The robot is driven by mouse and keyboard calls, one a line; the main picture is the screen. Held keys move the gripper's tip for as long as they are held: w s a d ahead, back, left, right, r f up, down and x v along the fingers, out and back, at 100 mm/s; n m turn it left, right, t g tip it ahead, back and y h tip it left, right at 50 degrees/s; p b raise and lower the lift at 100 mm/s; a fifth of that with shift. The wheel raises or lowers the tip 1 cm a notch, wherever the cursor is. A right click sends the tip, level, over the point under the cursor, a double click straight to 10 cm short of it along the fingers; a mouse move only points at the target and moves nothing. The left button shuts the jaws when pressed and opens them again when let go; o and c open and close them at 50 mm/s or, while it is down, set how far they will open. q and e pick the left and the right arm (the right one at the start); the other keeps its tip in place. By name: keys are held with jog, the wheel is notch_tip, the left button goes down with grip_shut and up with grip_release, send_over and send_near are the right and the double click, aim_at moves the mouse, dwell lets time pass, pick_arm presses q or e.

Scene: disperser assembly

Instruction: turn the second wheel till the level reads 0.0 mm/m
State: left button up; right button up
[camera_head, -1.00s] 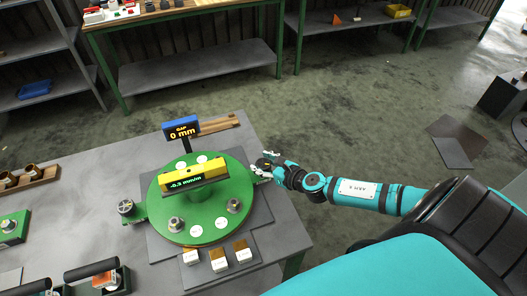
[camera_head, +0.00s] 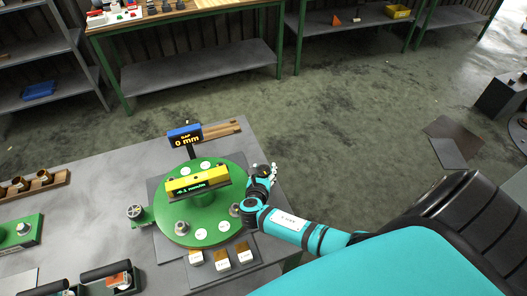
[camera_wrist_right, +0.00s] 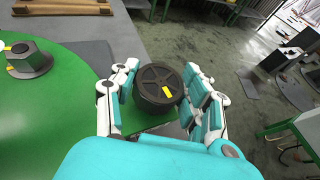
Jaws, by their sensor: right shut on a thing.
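The yellow level (camera_head: 197,179) lies across the round green plate (camera_head: 212,224); its green display seems to read -0.1 mm/m. My right gripper (camera_head: 262,178) is at the plate's right edge. In the right wrist view a dark spoked wheel (camera_wrist_right: 158,86) with a yellow mark sits between the fingers of my right gripper (camera_wrist_right: 160,88), which is shut on it. In the head view the hand mostly hides this wheel. Another wheel (camera_head: 135,211) stands free at the plate's left edge. My left gripper is not in view.
A blue gap display (camera_head: 185,134) reading 0 mm stands behind the plate. Several white-and-wood blocks (camera_head: 221,260) sit in front. Bolt heads (camera_head: 181,228) rise from the plate. Black-handled tools (camera_head: 108,272) are at the front left.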

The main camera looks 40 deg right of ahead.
jog(key=shift+w+m+g+h, duration=0.1)
jog(key=shift+m+g+h, duration=0.9)
jog(key=shift+m+g, duration=0.35)
jog(key=shift+m+h+b, duration=0.3)
jog(key=shift+m, duration=0.05)
jog(key=o, duration=1.2)
jog(key=v, duration=1.2)
jog(key=shift+r, duration=0.2)
jog(key=shift+f, duration=0.1)
